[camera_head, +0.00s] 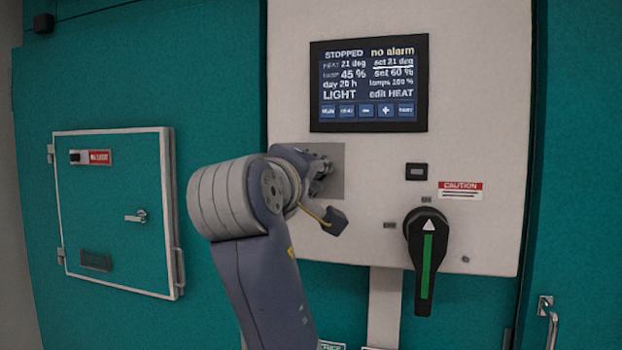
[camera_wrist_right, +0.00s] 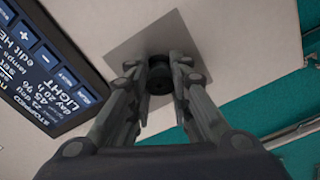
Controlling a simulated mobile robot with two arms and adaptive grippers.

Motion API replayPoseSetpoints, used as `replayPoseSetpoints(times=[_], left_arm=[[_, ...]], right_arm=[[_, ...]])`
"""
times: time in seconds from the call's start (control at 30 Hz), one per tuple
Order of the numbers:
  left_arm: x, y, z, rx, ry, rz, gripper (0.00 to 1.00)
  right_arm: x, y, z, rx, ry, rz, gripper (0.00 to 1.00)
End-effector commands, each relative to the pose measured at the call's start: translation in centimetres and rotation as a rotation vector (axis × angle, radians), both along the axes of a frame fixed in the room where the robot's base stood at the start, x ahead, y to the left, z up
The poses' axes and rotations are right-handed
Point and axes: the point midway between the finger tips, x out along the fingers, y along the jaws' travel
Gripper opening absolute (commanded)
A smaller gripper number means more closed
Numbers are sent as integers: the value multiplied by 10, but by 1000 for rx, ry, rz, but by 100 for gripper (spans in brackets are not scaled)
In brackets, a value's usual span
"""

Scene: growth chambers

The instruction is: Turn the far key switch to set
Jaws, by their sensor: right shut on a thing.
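My right gripper (camera_wrist_right: 159,82) is at the grey square plate of the key switch (camera_wrist_right: 124,47) on the control panel. Its two fingers are closed around the dark round key switch (camera_wrist_right: 160,72). In the head view my right gripper (camera_head: 326,168) reaches the grey plate (camera_head: 336,187) below the display, and my own wrist covers most of the switch there. The switch's position marks cannot be read. My left gripper is not in view.
The display (camera_head: 369,84) above reads STOPPED and no alarm. A black rotary handle (camera_head: 427,262) with a green stripe juts out at the right, below a small black button (camera_head: 416,171). A teal hatch (camera_head: 115,212) with a handle is at the left.

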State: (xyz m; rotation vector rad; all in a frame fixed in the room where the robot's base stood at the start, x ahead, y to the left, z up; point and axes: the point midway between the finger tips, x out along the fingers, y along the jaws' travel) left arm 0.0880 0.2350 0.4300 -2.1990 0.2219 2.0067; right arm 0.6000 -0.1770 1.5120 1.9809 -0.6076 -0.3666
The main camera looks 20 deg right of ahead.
Motion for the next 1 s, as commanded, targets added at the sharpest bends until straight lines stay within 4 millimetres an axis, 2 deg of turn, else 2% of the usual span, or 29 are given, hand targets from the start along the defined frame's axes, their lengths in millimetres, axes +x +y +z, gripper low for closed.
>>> replayPoseSetpoints(times=[0.67,0.7,0.77,1.0], left_arm=[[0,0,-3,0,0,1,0],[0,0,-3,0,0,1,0],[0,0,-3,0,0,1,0],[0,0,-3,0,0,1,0]], right_arm=[[1,0,-3,52,-26,1,0],[1,0,-3,51,-26,0,28],[1,0,-3,51,-26,-1,41],[0,0,-1,50,-30,0,43]])
